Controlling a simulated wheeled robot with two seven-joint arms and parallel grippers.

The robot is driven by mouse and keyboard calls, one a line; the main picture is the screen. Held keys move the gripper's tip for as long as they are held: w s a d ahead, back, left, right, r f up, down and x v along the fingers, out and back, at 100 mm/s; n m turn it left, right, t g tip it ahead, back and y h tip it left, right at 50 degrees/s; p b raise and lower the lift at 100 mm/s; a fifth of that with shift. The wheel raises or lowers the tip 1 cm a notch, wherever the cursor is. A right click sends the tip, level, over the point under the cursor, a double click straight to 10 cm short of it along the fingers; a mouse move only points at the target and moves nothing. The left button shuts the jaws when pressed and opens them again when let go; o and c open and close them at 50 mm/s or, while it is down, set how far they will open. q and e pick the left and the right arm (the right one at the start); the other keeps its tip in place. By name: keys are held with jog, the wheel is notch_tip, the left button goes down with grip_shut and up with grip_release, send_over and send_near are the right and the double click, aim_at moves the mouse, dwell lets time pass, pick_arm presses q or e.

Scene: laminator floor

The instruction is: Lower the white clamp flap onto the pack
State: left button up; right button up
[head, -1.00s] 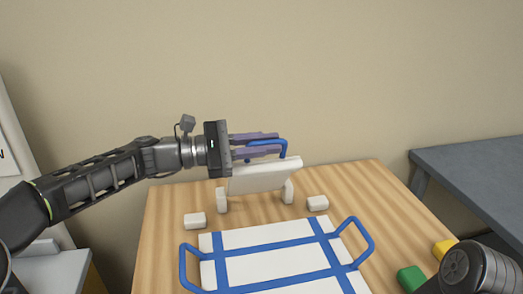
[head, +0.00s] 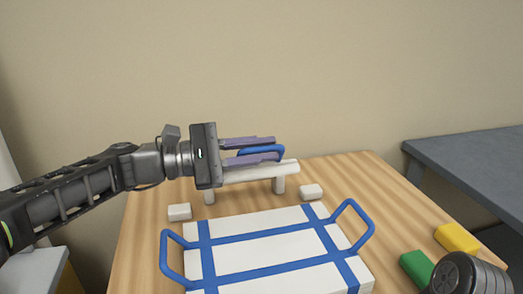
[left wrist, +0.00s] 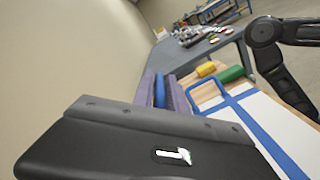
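The white clamp flap (head: 262,172) sits on two short white posts at the back of the wooden table. It shows nearly edge-on, tilted close to level, above and behind the pack. Its blue handle (head: 262,150) is between the two purple fingers of my left gripper (head: 279,148), which looks shut on it. The handle also shows between the fingers in the left wrist view (left wrist: 160,92). The white pack (head: 262,258) with blue straps and two blue side loops lies flat in front, with no contact with the flap visible. My right gripper is out of view.
Small white blocks (head: 180,212) (head: 311,192) sit either side of the flap's posts. A green block (head: 416,268) and a yellow block (head: 457,238) lie at the table's right, near my right arm. A grey table (head: 470,165) stands to the right.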

aim_at(239, 152)
pick_arm(q)
jog(key=o, duration=0.3)
jog(key=shift+v, duration=3.95)
jog(key=shift+r, duration=0.1)
jog(key=shift+c, duration=0.4)
